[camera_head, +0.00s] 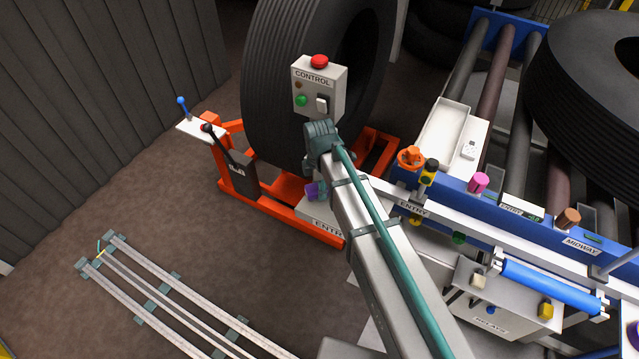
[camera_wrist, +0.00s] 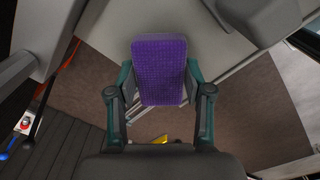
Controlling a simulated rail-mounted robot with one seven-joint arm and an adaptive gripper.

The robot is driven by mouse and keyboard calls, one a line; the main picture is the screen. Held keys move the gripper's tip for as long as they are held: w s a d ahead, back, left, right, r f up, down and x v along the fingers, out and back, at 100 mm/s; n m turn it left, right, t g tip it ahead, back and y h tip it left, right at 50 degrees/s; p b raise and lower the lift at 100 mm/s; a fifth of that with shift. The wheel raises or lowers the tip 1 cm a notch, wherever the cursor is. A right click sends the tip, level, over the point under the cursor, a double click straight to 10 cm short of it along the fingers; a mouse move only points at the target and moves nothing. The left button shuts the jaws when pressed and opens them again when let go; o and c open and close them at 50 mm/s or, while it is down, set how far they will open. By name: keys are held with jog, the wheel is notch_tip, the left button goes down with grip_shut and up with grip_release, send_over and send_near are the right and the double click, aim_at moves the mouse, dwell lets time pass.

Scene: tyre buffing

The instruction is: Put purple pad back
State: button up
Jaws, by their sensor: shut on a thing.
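The purple pad (camera_wrist: 160,72) has a textured face and stands between the two teal fingers of my gripper (camera_wrist: 159,80) in the wrist view. My gripper is shut on it, one finger at each side edge. In the head view, only a small part of the purple pad (camera_head: 311,190) shows at the end of my arm, above the grey box marked ENTRY (camera_head: 318,211) and near the orange frame. My arm hides most of my gripper there.
A control box (camera_head: 319,90) with a red button stands behind my arm, before a large upright tyre (camera_head: 268,120). An orange frame (camera_head: 275,216) lies below. The left floor has flat rails (camera_head: 160,290).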

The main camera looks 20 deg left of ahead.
jog(key=shift+f, duration=0.7)
dwell(0.5)
jog(key=o, duration=1.1)
jog(key=o, duration=0.6)
jog(key=shift+c, duration=0.2)
jog(key=shift+r, duration=0.15)
jog(key=shift+r+p, duration=2.3)
jog(key=shift+r, duration=1.6)
